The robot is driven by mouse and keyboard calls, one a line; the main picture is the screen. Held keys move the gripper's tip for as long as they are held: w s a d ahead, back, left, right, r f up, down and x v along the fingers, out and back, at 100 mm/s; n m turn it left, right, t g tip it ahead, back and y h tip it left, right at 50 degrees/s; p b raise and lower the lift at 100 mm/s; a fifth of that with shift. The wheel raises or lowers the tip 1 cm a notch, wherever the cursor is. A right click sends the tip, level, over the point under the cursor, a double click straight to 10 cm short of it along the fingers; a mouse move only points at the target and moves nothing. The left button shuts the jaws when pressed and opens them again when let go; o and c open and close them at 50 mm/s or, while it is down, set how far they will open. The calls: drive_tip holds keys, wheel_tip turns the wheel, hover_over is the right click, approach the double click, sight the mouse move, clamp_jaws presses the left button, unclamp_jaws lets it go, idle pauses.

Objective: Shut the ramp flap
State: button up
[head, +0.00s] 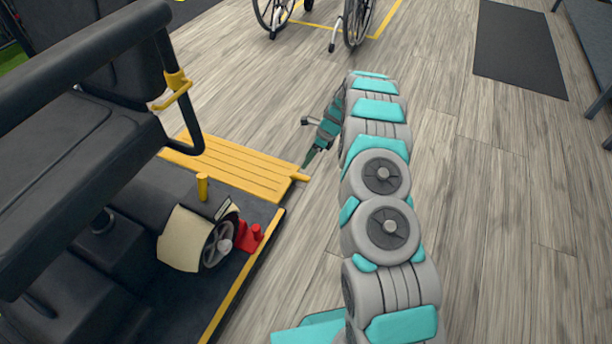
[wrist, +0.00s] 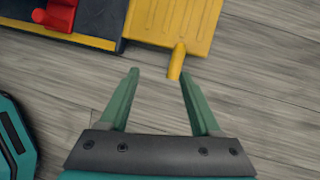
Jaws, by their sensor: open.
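The ramp flap (head: 240,168) is a yellow ribbed panel at the far end of the dark platform. It lies folded out, low and about level with the platform. A short yellow peg (head: 299,177) sticks out from its right side. In the wrist view the flap (wrist: 190,18) is at the top and its peg (wrist: 177,62) points down toward my gripper. My gripper (head: 307,163) is beside the peg in the head view. In the wrist view my gripper (wrist: 158,72) is open, with the peg's end near the gap between the fingertips. Nothing is between the fingers.
The dark platform (head: 130,285) has a yellow edge, a yellow post (head: 203,187), a wheel with a beige cover (head: 183,240) and a red block (head: 250,237). A black seat (head: 60,150) overhangs it. A wheelchair (head: 330,20) stands beyond.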

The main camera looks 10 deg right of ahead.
drive_tip(key=m, duration=0.2)
approach(305, 177)
drive_tip(key=f, duration=0.2)
drive_tip(key=shift+a+x, duration=0.15)
drive_tip(key=shift+x, duration=1.8)
drive_tip(key=shift+a+x, duration=0.2)
drive_tip(key=shift+x, duration=1.75)
drive_tip(key=shift+w+r, duration=0.1)
drive_tip(key=shift+r, duration=0.1)
clamp_jaws()
